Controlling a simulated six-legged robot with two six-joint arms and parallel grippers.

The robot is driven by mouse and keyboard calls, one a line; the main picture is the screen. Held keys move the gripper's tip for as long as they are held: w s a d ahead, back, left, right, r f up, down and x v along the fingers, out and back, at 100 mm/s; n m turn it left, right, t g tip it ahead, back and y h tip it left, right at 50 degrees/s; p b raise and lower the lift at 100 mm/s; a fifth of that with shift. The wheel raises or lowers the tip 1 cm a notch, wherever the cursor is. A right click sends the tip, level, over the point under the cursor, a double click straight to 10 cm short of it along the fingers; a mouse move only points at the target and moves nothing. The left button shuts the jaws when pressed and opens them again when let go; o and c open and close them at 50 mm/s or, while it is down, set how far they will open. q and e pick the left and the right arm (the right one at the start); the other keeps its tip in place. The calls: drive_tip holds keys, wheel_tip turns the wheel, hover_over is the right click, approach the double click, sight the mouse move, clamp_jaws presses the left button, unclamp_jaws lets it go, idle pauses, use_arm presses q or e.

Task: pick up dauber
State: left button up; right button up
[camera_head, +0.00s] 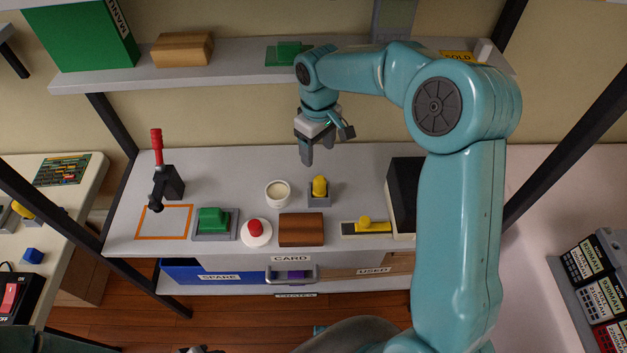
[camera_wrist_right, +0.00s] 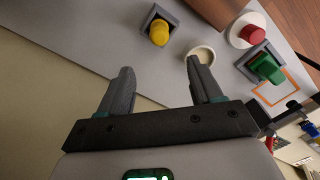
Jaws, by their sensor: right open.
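My right gripper (camera_head: 325,145) is open and empty, pointing down above the back part of the grey table. Its two spread fingers also show in the wrist view (camera_wrist_right: 160,66). Nothing is labelled as the dauber, and I cannot tell for sure which piece it is. Candidates are a yellow-topped piece (camera_head: 319,186) in a small grey square holder, also in the wrist view (camera_wrist_right: 158,33), and a red-knobbed piece (camera_head: 255,228) on a round white base, also there (camera_wrist_right: 249,34). The yellow piece is nearer the gripper; neither is touched. My left gripper is not seen.
Between them stands a cream cup (camera_head: 278,193). Also on the table are a green block (camera_head: 211,219) in a grey holder, a brown block (camera_head: 301,230), a yellow-knobbed bar (camera_head: 366,227), a black box (camera_head: 404,190) and a red-handled tool (camera_head: 157,150). A shelf (camera_head: 230,74) hangs behind.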

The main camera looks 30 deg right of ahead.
sight(319, 178)
drive_tip(key=f, duration=0.6)
drive_tip(key=shift+s+f, duration=0.15)
drive_tip(key=shift+s, duration=0.2)
drive_tip(key=shift+a+f, duration=0.1)
drive_tip(key=shift+f, duration=0.25)
drive_tip(key=f, duration=0.2)
drive_tip(key=f+p, duration=0.1)
drive_tip(key=shift+s+d+f, duration=0.25)
drive_tip(key=shift+s+f, duration=0.05)
drive_tip(key=shift+f, duration=0.05)
drive_tip(key=shift+w+a+f, duration=0.1)
drive_tip(key=shift+w+f, duration=0.15)
drive_tip(key=shift+f, duration=0.3)
drive_tip(key=shift+s+r, duration=0.1)
drive_tip(key=shift+r, duration=0.05)
drive_tip(key=shift+c, duration=0.4)
drive_tip(key=shift+s, duration=0.1)
drive_tip(key=c, duration=1)
drive_tip(key=shift+c, duration=0.3)
